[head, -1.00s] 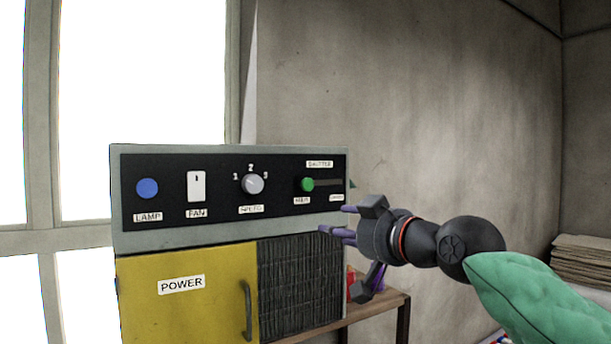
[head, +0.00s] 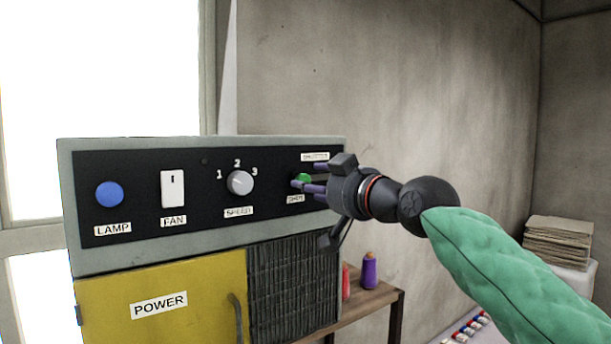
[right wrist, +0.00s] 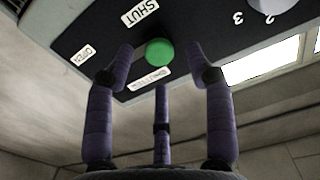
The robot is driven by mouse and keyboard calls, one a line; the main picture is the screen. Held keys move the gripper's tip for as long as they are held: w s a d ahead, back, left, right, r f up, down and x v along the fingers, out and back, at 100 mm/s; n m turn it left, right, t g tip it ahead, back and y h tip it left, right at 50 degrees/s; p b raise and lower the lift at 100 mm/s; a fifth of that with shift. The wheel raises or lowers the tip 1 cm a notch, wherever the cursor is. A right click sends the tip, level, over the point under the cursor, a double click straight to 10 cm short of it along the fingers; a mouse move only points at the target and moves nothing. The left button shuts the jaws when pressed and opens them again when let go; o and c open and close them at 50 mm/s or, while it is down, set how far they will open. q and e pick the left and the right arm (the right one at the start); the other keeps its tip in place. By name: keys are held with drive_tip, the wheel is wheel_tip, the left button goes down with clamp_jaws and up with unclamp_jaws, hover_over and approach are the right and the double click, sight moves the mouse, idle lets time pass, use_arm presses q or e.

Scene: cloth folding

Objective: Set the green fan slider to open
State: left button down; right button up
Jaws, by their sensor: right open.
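The green slider knob (head: 304,179) is on the right part of the black control panel, partly hidden by my right gripper (head: 309,178). In the right wrist view the round green knob (right wrist: 159,52) lies beside the SHUT label (right wrist: 140,12). The OPEN label (right wrist: 84,54) is farther off, and a SHUTTER label (right wrist: 149,80) is on the knob's other side. My right gripper's purple fingers (right wrist: 160,62) are spread around the knob in that picture, not closed on it. Whether they touch it I cannot tell. My left gripper is out of view.
The panel (head: 140,160) also has a blue LAMP button (head: 109,194), a white FAN switch (head: 173,188) and a SPEED dial (head: 240,182). Below is a yellow POWER door (head: 200,290). A purple bottle (head: 370,270) and a red one (head: 346,283) stand on a wooden table (head: 385,297).

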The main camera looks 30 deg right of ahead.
sight(306, 179)
drive_tip(key=shift+w+a+p, duration=0.15)
drive_tip(key=shift+w+p, duration=0.2)
drive_tip(key=shift+w, duration=1.35)
drive_tip(key=shift+s+r, duration=0.15)
clamp_jaws()
